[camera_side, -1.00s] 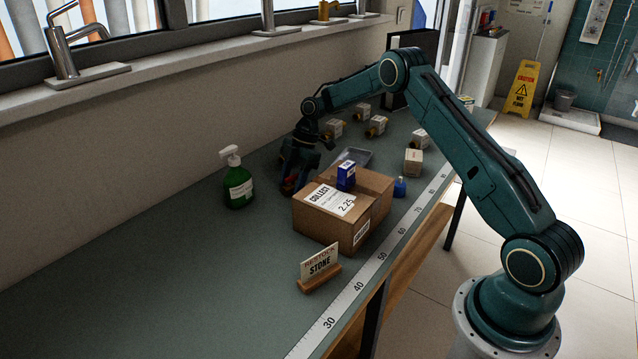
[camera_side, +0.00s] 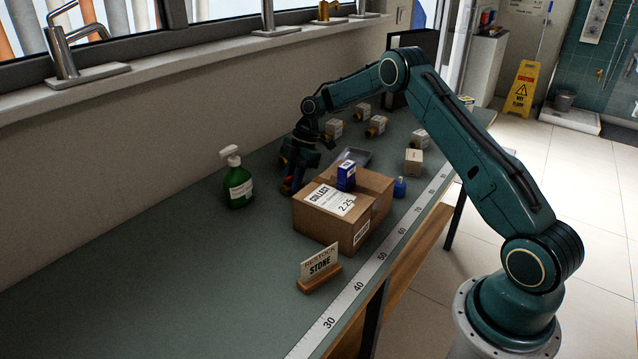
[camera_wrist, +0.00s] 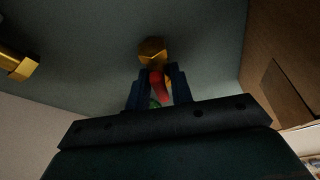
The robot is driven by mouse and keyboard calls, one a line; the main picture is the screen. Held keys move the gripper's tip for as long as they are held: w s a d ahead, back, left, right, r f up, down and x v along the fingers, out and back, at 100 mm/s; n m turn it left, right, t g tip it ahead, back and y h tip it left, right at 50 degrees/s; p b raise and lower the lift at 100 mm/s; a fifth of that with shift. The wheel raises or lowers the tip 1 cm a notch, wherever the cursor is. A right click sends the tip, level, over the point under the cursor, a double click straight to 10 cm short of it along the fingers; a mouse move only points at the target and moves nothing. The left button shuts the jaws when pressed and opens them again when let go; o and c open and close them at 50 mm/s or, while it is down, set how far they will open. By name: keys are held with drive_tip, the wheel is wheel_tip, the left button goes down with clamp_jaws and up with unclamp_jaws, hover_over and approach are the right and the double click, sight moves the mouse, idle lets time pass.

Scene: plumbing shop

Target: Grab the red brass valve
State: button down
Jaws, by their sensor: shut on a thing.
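The red brass valve (camera_wrist: 153,52) shows in the wrist view, with a brass end sticking out and a red part between my fingers. My gripper (camera_wrist: 158,88) is shut on it; the fingers stand on both sides of the red part. In the side view my gripper (camera_side: 290,188) is low over the bench behind the cardboard box, with a bit of red at its fingertips. The rest of the valve is hidden by the fingers. I cannot tell whether the valve touches the bench.
A green spray bottle (camera_side: 238,180) is to the left. Another brass piece (camera_wrist: 18,66) lies at the wrist view's left. The bench's near left is clear.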

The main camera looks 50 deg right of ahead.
drive_tip(key=shift+r, duration=4.95)
